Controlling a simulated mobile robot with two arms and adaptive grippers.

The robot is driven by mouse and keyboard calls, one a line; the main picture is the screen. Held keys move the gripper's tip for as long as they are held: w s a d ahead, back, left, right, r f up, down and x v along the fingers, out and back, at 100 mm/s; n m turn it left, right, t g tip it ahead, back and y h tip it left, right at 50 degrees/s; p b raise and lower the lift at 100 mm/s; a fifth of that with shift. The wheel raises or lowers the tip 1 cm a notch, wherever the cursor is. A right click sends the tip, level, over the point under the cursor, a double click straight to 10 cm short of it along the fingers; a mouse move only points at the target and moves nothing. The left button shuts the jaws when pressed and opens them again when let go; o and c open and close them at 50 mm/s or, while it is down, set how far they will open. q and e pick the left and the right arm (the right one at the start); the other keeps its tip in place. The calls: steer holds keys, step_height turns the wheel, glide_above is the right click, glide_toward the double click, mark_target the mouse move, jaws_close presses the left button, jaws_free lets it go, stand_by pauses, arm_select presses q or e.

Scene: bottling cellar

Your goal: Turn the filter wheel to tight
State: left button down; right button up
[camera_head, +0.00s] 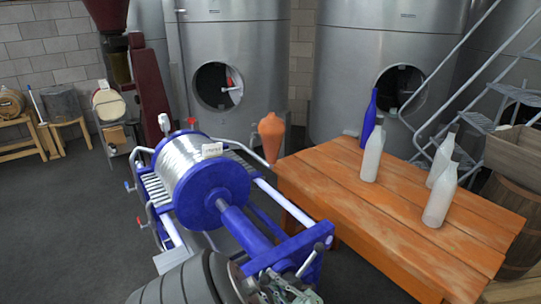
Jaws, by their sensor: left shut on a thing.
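The filter (205,175) is a blue and silver press on a frame, with a stack of pale plates and a blue end plate. A thick blue shaft (245,228) runs from it toward me to a blue crosspiece. At the near end is the wheel's grey bar (311,260), tilted, with a dark round knob at its upper end. The rest of the wheel is hidden or cut off by the lower edge. My left gripper (285,290) is at the bottom, shut on the lower part of the bar; its fingertips are partly unclear. My right gripper is not in view.
An orange wooden table (400,215) stands close on the right, with several white bottles and a blue bottle (369,118) on it. An orange tapered object (271,137) is by its far left corner. Steel tanks (235,65) stand behind. Floor at left is clear.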

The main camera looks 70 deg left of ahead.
arm_select(q)
steer(key=c, duration=1.8)
jaws_free()
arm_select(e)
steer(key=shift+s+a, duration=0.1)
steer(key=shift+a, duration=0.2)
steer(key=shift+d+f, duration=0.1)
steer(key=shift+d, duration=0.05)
